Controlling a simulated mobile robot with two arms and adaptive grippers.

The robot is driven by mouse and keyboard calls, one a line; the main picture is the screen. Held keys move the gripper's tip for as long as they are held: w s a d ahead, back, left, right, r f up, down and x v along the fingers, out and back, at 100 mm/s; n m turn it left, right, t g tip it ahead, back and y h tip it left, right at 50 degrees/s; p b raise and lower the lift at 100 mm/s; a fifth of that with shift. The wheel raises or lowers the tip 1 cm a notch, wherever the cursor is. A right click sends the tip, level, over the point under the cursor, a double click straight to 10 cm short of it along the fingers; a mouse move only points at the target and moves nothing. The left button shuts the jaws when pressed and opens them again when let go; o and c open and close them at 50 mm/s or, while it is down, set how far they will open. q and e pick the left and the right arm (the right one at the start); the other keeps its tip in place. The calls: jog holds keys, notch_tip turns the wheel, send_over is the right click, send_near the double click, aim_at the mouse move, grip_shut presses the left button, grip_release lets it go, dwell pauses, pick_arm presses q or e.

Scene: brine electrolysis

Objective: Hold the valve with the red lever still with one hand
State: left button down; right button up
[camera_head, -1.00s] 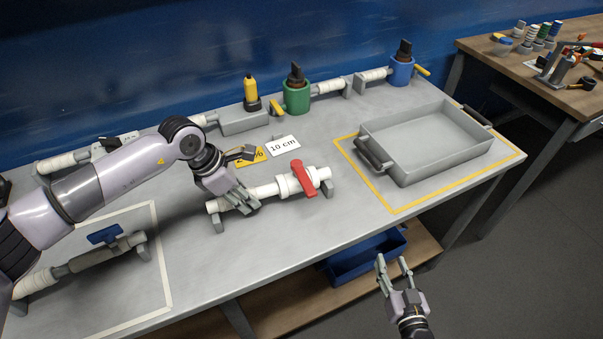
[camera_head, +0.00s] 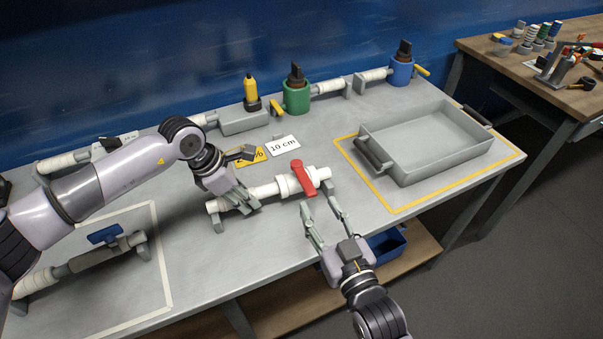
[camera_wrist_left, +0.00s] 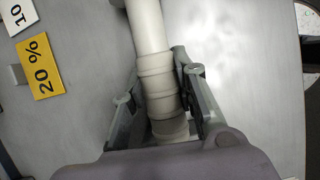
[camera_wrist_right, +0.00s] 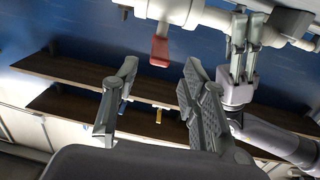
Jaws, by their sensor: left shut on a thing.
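The valve with the red lever (camera_head: 303,178) is on a white pipe (camera_head: 266,191) that rests on grey supports in the middle of the table. My left gripper (camera_head: 240,200) is shut on the white pipe, left of the valve; the left wrist view shows the pipe (camera_wrist_left: 155,75) between its fingers (camera_wrist_left: 160,105). My right gripper (camera_head: 322,218) is open and empty, in front of the valve near the table's front edge. In the right wrist view the red lever (camera_wrist_right: 160,50) hangs beyond the open fingers (camera_wrist_right: 155,95), apart from them.
A grey tray (camera_head: 440,165) stands in a yellow outline at the right. Green (camera_head: 297,97) and blue (camera_head: 402,72) valve holders stand at the back. A blue-lever valve (camera_head: 104,234) lies in a white outline at the left. A blue bin (camera_head: 388,246) sits on the lower shelf.

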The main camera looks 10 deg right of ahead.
aim_at(294, 162)
jog(key=x, duration=1.1)
jog(key=shift+c, duration=0.5)
grip_shut()
